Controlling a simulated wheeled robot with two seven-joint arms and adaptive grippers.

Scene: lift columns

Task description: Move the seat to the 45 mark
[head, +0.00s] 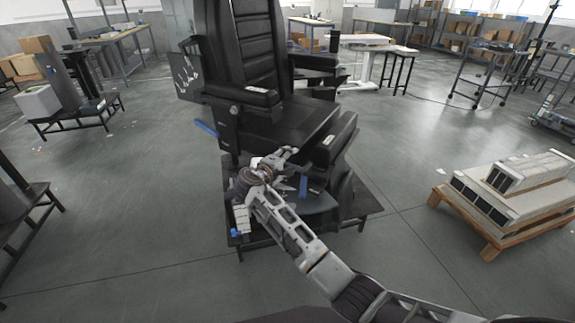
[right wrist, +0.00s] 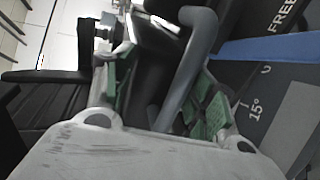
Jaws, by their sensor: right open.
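The black seat (head: 268,128), with a tall backrest and armrests, stands on a dark low platform (head: 368,207). My right gripper (head: 293,166) is open in front of the seat's lower front. In the right wrist view its green-padded fingers (right wrist: 163,100) are spread, and a curved grey bar (right wrist: 190,70) runs between them, with no grip on it visible. A dark scale panel (right wrist: 268,75) beside the fingers shows "FREE", "15°" and a blue strip (right wrist: 265,47). The 45 mark is not visible. My left gripper is out of view.
A blue lever (head: 205,128) sticks out at the seat's left side. A wooden pallet (head: 470,222) with long white boxes stands at the right. A low black table (head: 75,118) stands at the left. The floor between is clear.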

